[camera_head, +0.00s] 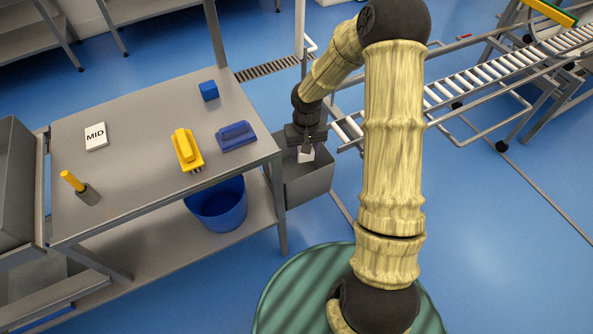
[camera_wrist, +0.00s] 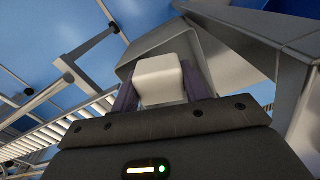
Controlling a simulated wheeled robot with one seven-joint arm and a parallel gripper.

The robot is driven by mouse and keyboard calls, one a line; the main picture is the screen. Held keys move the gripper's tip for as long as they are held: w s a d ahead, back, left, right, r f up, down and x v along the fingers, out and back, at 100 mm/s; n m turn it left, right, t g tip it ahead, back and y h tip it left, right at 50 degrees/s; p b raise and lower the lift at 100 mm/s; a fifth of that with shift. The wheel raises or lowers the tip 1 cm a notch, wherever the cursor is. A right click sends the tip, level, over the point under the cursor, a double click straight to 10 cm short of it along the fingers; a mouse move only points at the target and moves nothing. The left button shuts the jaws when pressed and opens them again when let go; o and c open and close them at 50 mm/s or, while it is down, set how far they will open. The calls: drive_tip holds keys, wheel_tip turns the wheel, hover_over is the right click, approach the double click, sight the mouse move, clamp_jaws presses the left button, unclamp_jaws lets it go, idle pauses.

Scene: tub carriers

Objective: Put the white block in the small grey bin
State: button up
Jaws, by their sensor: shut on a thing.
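My gripper (camera_head: 306,150) is shut on the white block (camera_head: 305,155). In the wrist view the white block (camera_wrist: 162,80) sits between the two fingers (camera_wrist: 160,92). The small grey bin (camera_head: 312,186) hangs beside the right end of the steel table, and the gripper holds the block over its opening. In the wrist view the bin (camera_wrist: 150,38) shows behind and around the block. I cannot tell how far the block is above the bin floor.
The steel table (camera_head: 130,130) carries a blue block (camera_head: 209,91), yellow (camera_head: 187,150) and blue (camera_head: 236,136) brushes, a MID card (camera_head: 96,136) and a yellow-handled tool (camera_head: 73,182). A blue tub (camera_head: 217,205) is below. A roller conveyor (camera_head: 480,80) runs behind right.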

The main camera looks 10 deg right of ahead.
idle(0.3)
drive_tip(key=shift+w+r, duration=0.15)
drive_tip(key=shift+r, duration=0.05)
drive_tip(key=w+f, duration=0.5)
drive_tip(key=w, duration=0.5)
drive_tip(key=shift+w+f, duration=0.4)
drive_tip(key=shift+a+f, duration=0.1)
drive_tip(key=shift+f, duration=0.05)
drive_tip(key=shift+f+b, duration=5.65)
drive_tip(key=shift+f, duration=3.9)
